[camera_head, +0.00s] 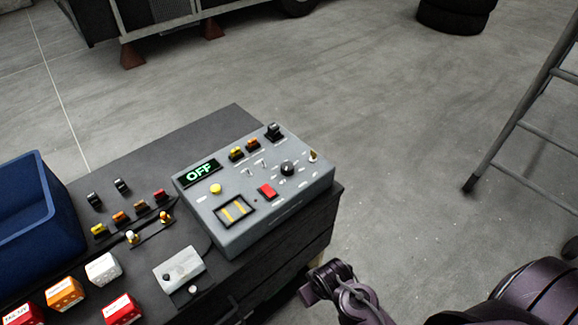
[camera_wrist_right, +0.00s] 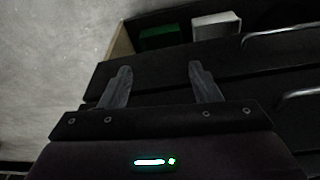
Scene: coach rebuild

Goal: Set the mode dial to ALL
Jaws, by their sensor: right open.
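The mode dial (camera_head: 288,168) is a round black knob on the right part of the top of a grey control box (camera_head: 212,225). Small labels stand around it, too small to read. The box's display (camera_head: 199,172) reads "OFF" in green. My right gripper (camera_wrist_right: 160,72) is open and empty in the right wrist view, in front of the dark cabinet's drawers. In the head view, part of my right arm (camera_head: 345,290) shows below and right of the box, apart from the dial. My left gripper does not show.
The box stands on a dark cabinet top (camera_head: 235,118) near its right edge. A blue bin (camera_head: 65,215), several coloured blocks and loose switches lie to the left. A ladder (camera_head: 515,120) stands at right. Drawer handles (camera_wrist_right: 280,35) stick out near my right gripper.

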